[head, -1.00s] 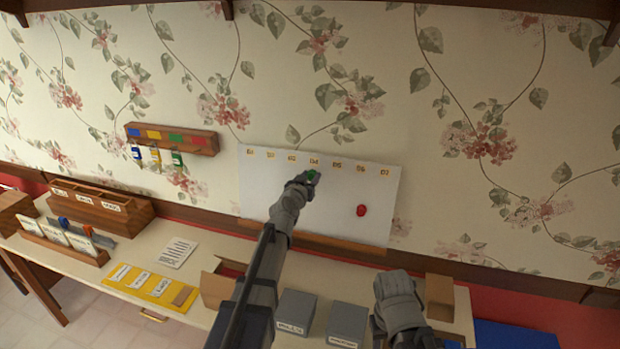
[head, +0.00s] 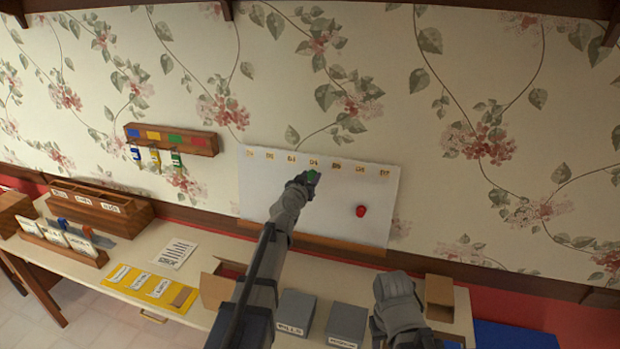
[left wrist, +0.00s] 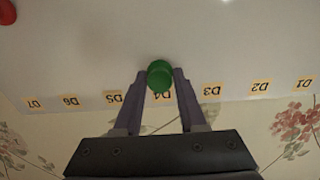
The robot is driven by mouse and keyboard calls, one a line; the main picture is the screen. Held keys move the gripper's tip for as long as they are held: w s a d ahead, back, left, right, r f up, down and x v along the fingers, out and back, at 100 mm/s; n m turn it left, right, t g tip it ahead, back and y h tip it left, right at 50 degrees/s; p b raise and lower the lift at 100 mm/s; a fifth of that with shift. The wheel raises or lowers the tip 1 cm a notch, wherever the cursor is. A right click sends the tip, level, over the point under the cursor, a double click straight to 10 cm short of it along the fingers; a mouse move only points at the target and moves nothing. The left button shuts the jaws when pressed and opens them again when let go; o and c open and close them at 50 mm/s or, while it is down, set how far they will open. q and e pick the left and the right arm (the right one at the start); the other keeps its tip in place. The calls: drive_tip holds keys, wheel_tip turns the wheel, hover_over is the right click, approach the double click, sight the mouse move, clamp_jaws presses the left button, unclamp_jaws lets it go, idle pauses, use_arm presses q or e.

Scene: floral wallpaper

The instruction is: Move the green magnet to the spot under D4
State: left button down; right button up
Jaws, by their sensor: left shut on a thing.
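The green magnet (head: 312,176) is at the whiteboard (head: 270,200), just below the D4 label (head: 314,163). My left gripper (head: 306,181) is shut on it. In the left wrist view the green magnet (left wrist: 160,76) sits between the two fingertips, partly covering the D4 label (left wrist: 163,97). I cannot tell whether the magnet touches the board. The red magnet (head: 361,211) is on the board, lower right. My right gripper (head: 395,290) is low over the table's right part; its fingers are not clear.
A key rack (head: 172,140) hangs left of the board. The table holds a yellow mat (head: 150,287), an open cardboard box (head: 216,288), grey boxes (head: 296,310) and a wooden organizer (head: 100,205). A wooden ledge (head: 345,243) runs under the board.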

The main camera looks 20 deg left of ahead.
use_arm(q)
drive_tip(key=shift+c, duration=2)
unclamp_jaws()
drive_tip(key=shift+o, duration=0.4)
drive_tip(key=o, duration=0.3)
drive_tip(key=s, duration=0.4)
drive_tip(key=s+r+p, duration=0.1)
drive_tip(key=s, duration=0.2)
drive_tip(key=shift+a, duration=0.15)
